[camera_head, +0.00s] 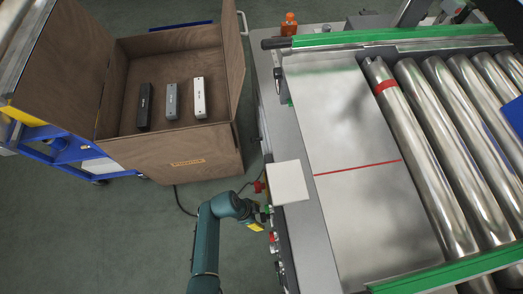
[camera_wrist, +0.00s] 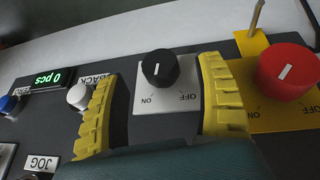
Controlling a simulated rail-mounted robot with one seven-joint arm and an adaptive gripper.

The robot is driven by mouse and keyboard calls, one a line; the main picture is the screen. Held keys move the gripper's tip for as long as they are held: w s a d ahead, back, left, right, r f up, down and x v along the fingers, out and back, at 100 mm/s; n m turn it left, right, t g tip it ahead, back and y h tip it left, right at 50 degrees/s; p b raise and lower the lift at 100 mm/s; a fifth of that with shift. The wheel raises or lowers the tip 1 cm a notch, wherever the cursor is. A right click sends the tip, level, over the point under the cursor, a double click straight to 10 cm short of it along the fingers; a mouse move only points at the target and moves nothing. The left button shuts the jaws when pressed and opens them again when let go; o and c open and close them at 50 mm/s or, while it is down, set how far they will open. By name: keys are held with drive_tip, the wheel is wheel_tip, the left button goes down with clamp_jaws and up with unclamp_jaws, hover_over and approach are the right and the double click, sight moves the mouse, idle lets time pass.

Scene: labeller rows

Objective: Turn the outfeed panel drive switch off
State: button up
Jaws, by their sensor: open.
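In the wrist view a black rotary knob (camera_wrist: 160,69) sits on a white plate marked ON and OFF. A larger red knob (camera_wrist: 287,72) sits on a yellow plate (camera_wrist: 256,113), also marked ON and OFF. Both lettered plates appear upside down, and I cannot read which one names the drive. Each knob has a white pointer line; I cannot tell for sure which setting it marks. My gripper (camera_wrist: 161,108) is open, its yellow ribbed fingers on either side of the black knob's plate, with nothing between them held. In the head view my gripper (camera_head: 262,218) is beside the conveyor's side panel.
The wrist view shows a green display (camera_wrist: 52,79) reading 0 pcs, a white BACK button (camera_wrist: 79,96), a blue button (camera_wrist: 9,104) and a JOG label (camera_wrist: 40,163). The head view shows a roller conveyor (camera_head: 430,160) and a wooden crate (camera_head: 215,158) holding three bars.

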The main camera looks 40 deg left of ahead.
drive_tip(key=b+x, duration=0.1)
drive_tip(key=x, duration=0.2)
drive_tip(key=shift+w+f, duration=0.1)
drive_tip(key=shift+f, duration=0.15)
drive_tip(key=c, duration=1.2)
drive_tip(key=shift+o, duration=0.2)
